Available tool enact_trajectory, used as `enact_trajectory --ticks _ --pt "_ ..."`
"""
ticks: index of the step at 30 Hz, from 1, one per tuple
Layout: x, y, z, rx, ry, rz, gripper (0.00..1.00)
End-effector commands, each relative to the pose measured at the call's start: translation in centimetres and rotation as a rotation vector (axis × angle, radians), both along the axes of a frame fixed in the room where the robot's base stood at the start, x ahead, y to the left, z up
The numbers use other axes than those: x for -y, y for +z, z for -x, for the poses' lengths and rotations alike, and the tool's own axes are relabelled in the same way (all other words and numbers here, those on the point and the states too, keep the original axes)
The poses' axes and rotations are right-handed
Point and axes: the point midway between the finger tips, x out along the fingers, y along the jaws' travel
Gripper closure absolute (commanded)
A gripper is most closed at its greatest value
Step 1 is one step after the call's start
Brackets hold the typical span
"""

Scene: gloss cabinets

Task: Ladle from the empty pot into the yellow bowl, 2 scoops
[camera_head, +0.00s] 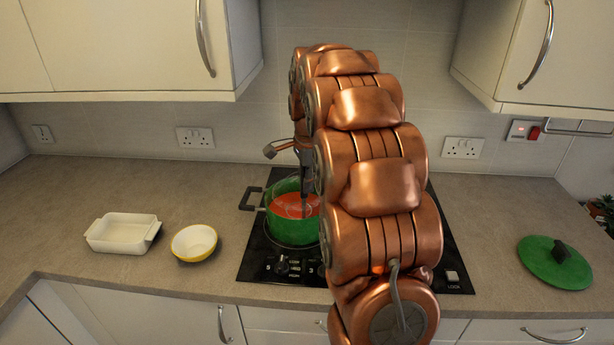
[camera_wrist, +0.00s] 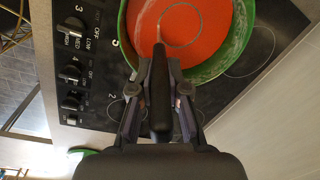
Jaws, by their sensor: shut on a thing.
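The green pot (camera_head: 290,231) stands on the black hob and holds a red liquid (camera_head: 283,204), so it is not empty. My gripper (camera_wrist: 154,72) is shut on the dark handle of the ladle (camera_wrist: 160,100) above the pot's near rim in the wrist view. The ladle's head shows as a thin ring in the red liquid (camera_wrist: 215,45). The yellow bowl (camera_head: 194,243), white inside, sits on the worktop left of the hob and looks empty. My arm hides the pot's right side in the head view.
A white rectangular dish (camera_head: 123,232) stands left of the bowl. A green lid (camera_head: 555,262) lies on the worktop at right. The hob (camera_head: 262,262) has knobs along its front. Wall cabinets (camera_head: 130,45) hang above on both sides. The worktop between lid and hob is clear.

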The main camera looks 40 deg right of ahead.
Motion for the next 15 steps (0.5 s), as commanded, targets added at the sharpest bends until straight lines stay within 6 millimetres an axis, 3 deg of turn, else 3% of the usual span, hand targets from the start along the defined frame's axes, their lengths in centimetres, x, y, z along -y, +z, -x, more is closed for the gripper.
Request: enact_trajectory --ticks 3,15 --pt "0.0 -0.6 0.0 0.001 0.0 0.0 1.0" --pt "0.0 2.3 0.0 0.002 0.0 0.001 1.0"
